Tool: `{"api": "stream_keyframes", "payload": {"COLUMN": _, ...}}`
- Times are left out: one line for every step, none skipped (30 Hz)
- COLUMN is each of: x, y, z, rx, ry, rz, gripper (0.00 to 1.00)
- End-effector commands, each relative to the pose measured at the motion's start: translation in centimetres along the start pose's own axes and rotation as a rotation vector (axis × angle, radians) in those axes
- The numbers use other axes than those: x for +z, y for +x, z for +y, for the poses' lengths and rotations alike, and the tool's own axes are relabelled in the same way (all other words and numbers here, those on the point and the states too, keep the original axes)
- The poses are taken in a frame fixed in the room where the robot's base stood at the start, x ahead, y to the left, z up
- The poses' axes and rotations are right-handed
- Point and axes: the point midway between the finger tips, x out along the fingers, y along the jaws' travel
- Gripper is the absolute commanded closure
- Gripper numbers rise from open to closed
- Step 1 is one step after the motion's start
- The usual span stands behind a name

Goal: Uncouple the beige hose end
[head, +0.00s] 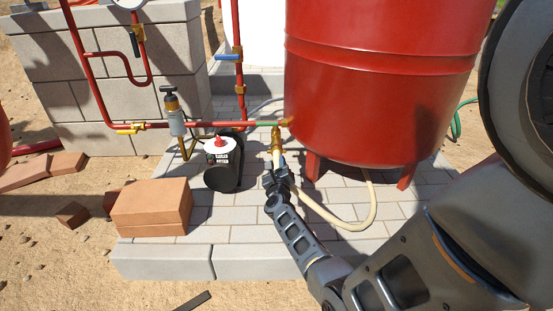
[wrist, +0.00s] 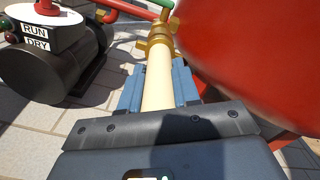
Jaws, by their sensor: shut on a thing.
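The beige hose (head: 351,222) loops over the paving beneath the red tank. Its upper end (wrist: 158,78) runs up to a brass coupling (wrist: 156,40), which also shows in the head view (head: 276,143) below the pipe, left of the tank. The hose end meets the brass coupling with no visible gap. My gripper (head: 277,180) is shut on the beige hose end just below the coupling. In the wrist view its blue-grey fingers (wrist: 157,88) lie on either side of the hose. The lower part of the held hose is hidden behind the gripper body.
The red tank (head: 380,75) stands close on the right. A black pump (head: 222,165) with a "RUN DRY" label sits just left of the coupling. Red pipework (head: 155,125) runs left with several valves. Bricks (head: 152,205) stack at the slab's front left.

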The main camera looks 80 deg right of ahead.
Motion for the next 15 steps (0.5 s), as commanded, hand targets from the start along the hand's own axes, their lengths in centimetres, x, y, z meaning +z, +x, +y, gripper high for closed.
{"api": "stream_keyframes", "payload": {"x": 0.2, "y": 0.0, "z": -0.1, "rx": -0.002, "ry": 0.000, "rz": -0.003, "gripper": 1.00}}
{"api": "stream_keyframes", "payload": {"x": 0.2, "y": -0.1, "z": -0.1, "rx": -0.002, "ry": 0.000, "rz": -0.002, "gripper": 1.00}}
{"api": "stream_keyframes", "payload": {"x": 0.2, "y": -0.2, "z": -0.1, "rx": -0.001, "ry": 0.000, "rz": -0.002, "gripper": 1.00}}
{"api": "stream_keyframes", "payload": {"x": 0.2, "y": -0.4, "z": -0.1, "rx": -0.001, "ry": 0.000, "rz": -0.002, "gripper": 1.00}}
{"api": "stream_keyframes", "payload": {"x": 0.2, "y": -0.6, "z": 0.0, "rx": 0.000, "ry": -0.001, "rz": -0.002, "gripper": 1.00}}
{"api": "stream_keyframes", "payload": {"x": 0.2, "y": -0.9, "z": 0.0, "rx": 0.000, "ry": 0.000, "rz": -0.001, "gripper": 1.00}}
{"api": "stream_keyframes", "payload": {"x": 0.2, "y": -1.1, "z": 0.0, "rx": 0.000, "ry": 0.000, "rz": -0.002, "gripper": 1.00}}
{"api": "stream_keyframes", "payload": {"x": 0.2, "y": -1.2, "z": 0.0, "rx": 0.000, "ry": 0.000, "rz": -0.002, "gripper": 1.00}}
{"api": "stream_keyframes", "payload": {"x": 0.2, "y": -1.5, "z": 0.0, "rx": 0.000, "ry": 0.000, "rz": -0.002, "gripper": 1.00}}
{"api": "stream_keyframes", "payload": {"x": 0.2, "y": -1.7, "z": 0.0, "rx": 0.000, "ry": 0.000, "rz": -0.002, "gripper": 1.00}}
{"api": "stream_keyframes", "payload": {"x": 0.2, "y": -1.9, "z": 0.0, "rx": 0.000, "ry": 0.000, "rz": -0.001, "gripper": 1.00}}
{"api": "stream_keyframes", "payload": {"x": 0.1, "y": -2.2, "z": 0.0, "rx": 0.001, "ry": -0.001, "rz": -0.001, "gripper": 1.00}}
{"api": "stream_keyframes", "payload": {"x": 0.1, "y": -2.4, "z": 0.0, "rx": 0.001, "ry": -0.001, "rz": 0.000, "gripper": 1.00}}
{"api": "stream_keyframes", "payload": {"x": 0.1, "y": -2.5, "z": 0.0, "rx": 0.001, "ry": -0.001, "rz": 0.000, "gripper": 1.00}}
{"api": "stream_keyframes", "payload": {"x": 0.1, "y": -2.8, "z": 0.0, "rx": 0.001, "ry": -0.001, "rz": -0.001, "gripper": 1.00}}
